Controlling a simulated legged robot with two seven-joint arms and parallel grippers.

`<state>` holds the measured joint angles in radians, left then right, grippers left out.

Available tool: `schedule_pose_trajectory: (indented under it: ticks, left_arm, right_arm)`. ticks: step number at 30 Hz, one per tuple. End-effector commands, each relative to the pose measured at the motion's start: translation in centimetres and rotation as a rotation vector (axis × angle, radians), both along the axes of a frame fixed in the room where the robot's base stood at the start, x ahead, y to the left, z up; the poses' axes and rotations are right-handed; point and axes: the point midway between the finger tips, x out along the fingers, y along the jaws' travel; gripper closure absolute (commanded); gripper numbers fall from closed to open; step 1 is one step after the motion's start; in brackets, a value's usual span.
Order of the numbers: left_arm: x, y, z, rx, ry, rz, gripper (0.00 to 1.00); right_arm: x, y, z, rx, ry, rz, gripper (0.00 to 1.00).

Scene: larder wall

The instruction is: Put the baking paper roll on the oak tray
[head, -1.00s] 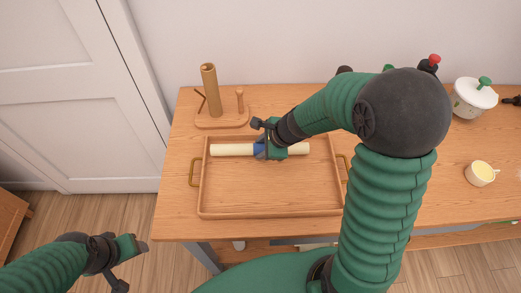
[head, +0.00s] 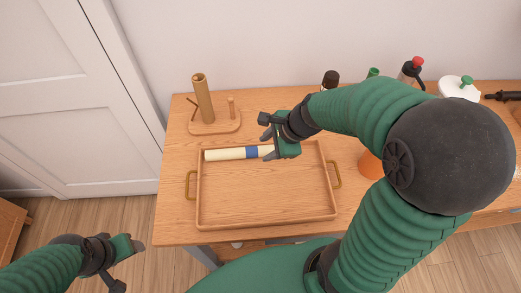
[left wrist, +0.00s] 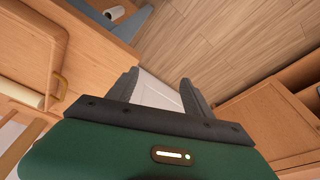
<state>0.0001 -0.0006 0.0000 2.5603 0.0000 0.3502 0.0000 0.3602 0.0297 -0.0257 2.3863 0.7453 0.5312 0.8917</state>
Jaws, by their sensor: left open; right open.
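The baking paper roll (head: 224,154), cream with a blue band, lies along the back of the oak tray (head: 265,195), inside its rim. Its right end is hidden behind my right gripper. The tray is on the table and has brass handles at its sides. My right gripper (head: 267,141) is open and empty, just above and behind the roll's right part. My left gripper (head: 131,265) is open and empty, off the table's front left. Its spread fingers show in the left wrist view (left wrist: 160,90), where part of the roll (left wrist: 20,95) shows at the left.
A wooden stand (head: 215,125) with an upright brown tube (head: 202,97) is behind the tray. Bottles (head: 411,70) and a white lidded pot (head: 460,88) stand at the back right. An orange object (head: 369,165) is partly behind my right arm. The table's left strip is clear.

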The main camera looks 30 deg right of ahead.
Motion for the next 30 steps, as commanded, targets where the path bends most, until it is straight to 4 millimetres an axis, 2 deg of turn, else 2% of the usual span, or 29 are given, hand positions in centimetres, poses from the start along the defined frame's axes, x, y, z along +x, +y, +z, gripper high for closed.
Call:
schedule_pose_trajectory:
  ticks: [2,5,6,9,12,15,23,25,28,30]
  left_arm:
    - [0.0,0.0,0.0,0.000,0.000,0.000,0.41]
    - [0.0,0.0,0.0,0.000,0.000,0.000,0.41]
    - [0.0,0.0,0.0,0.000,0.000,0.000,0.41]
    - [0.0,0.0,0.0,0.000,0.000,0.000,0.41]
    - [0.0,0.0,0.0,0.000,0.000,0.000,0.41]
    - [0.0,0.0,0.0,0.000,0.000,0.000,0.41]
    - [0.0,0.0,0.0,0.000,0.000,0.000,0.41]
    - [0.0,0.0,0.0,0.000,0.000,0.000,0.47]
    - [0.0,0.0,0.0,0.000,0.000,0.000,0.60]
    - [0.0,0.0,0.0,0.000,0.000,0.000,0.64]
  right_arm:
    - [-1.3,1.3,-1.0,-0.115,0.008,0.233,0.58]
    - [-3.7,3.2,-3.0,-0.364,-0.002,0.769,0.58]
    - [-4.5,3.8,-3.6,-0.460,-0.011,0.999,0.58]
    - [-5.9,5.0,-4.5,-0.646,-0.045,1.480,0.58]
    - [-6.3,5.4,-4.9,-0.739,-0.071,1.737,0.58]
    - [-6.3,5.4,-5.0,-0.758,-0.077,1.790,0.58]
    - [-6.3,5.3,-5.0,-0.756,-0.075,1.781,0.58]
    - [-6.3,5.4,-5.0,-0.756,-0.074,1.779,0.64]
    - [-6.3,5.4,-5.0,-0.755,-0.074,1.778,0.64]
    - [-6.3,5.4,-5.0,-0.755,-0.074,1.778,0.64]
